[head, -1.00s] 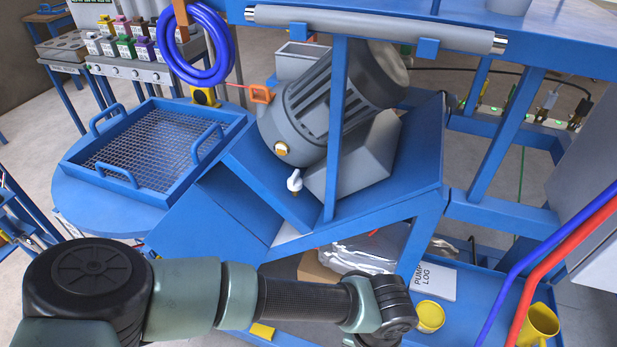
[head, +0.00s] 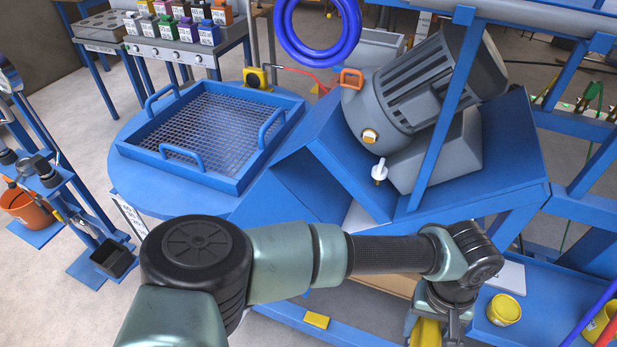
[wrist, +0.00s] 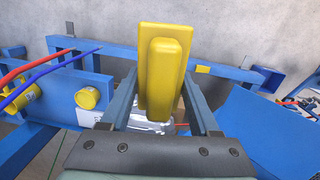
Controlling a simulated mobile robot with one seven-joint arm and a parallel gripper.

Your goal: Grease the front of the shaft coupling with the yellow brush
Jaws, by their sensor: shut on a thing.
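My gripper (wrist: 160,104) is shut on a yellow block-shaped thing, which looks like the yellow brush (wrist: 163,65). It stands up between the two fingers in the wrist view, and its bristles cannot be made out. In the head view the yellow brush (head: 427,333) shows at the bottom edge, below my wrist, partly cut off. The grey motor (head: 415,95) sits tilted on the blue sloped frame (head: 480,185), beyond and above my gripper. I cannot make out the shaft coupling in either view. My gripper is apart from the motor.
A blue tray with mesh (head: 262,155) lies on a round blue table, left of the motor. A yellow cup (head: 503,309) stands on the blue lower shelf at right, near red and blue pipes (head: 612,310). Blue posts flank the motor.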

